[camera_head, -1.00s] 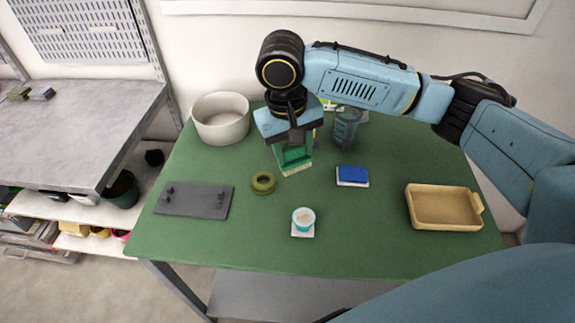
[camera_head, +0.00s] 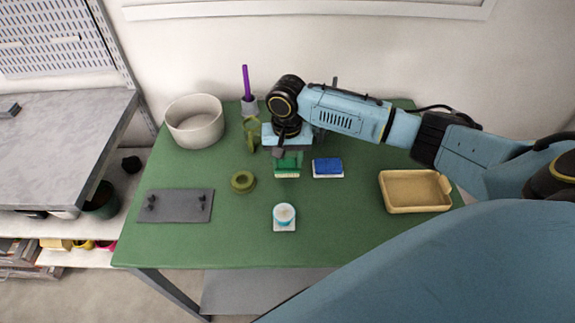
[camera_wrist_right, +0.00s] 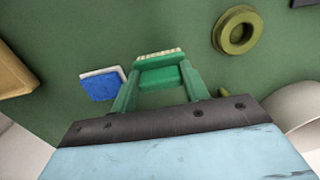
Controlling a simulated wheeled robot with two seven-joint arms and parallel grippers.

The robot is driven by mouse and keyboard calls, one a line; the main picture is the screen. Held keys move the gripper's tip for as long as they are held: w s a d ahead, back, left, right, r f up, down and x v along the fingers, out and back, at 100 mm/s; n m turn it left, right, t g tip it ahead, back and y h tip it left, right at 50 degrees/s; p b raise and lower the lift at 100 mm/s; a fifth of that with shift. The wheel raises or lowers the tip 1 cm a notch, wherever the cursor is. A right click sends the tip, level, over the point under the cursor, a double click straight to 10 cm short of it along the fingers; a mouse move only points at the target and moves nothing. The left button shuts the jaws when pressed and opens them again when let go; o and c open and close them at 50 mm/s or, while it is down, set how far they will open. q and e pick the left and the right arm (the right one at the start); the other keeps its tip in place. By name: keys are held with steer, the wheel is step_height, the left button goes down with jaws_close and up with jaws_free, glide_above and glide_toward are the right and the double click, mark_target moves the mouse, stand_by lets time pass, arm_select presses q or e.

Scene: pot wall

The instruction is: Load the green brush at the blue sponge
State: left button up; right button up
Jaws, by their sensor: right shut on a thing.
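The green brush (camera_head: 288,165) has a pale bristle edge and is held in my right gripper (camera_head: 287,158), bristles toward the front of the table. In the right wrist view the brush (camera_wrist_right: 160,72) sits between the two green fingers of my gripper (camera_wrist_right: 158,85), which are shut on it. The blue sponge (camera_head: 328,166) lies on a white base just right of the brush, with a small gap between them. The sponge also shows in the right wrist view (camera_wrist_right: 101,87), left of the brush. I cannot tell the brush's exact height above the table. My left gripper is not in view.
An olive ring (camera_head: 243,181) lies left of the brush. A tan tray (camera_head: 414,191) is at right, a grey plate with pegs (camera_head: 176,206) at left. A white pot (camera_head: 194,121) and a purple-handled tool (camera_head: 246,84) stand behind.

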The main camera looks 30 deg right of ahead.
mark_target(287, 167)
step_height(287, 167, down, 3)
steer(key=shift+r, duration=0.2)
steer(key=shift+f, duration=0.15)
steer(key=o, duration=0.9)
step_height(287, 167, up, 12)
steer(key=shift+r+p, duration=0.15)
steer(key=shift+p, duration=0.45)
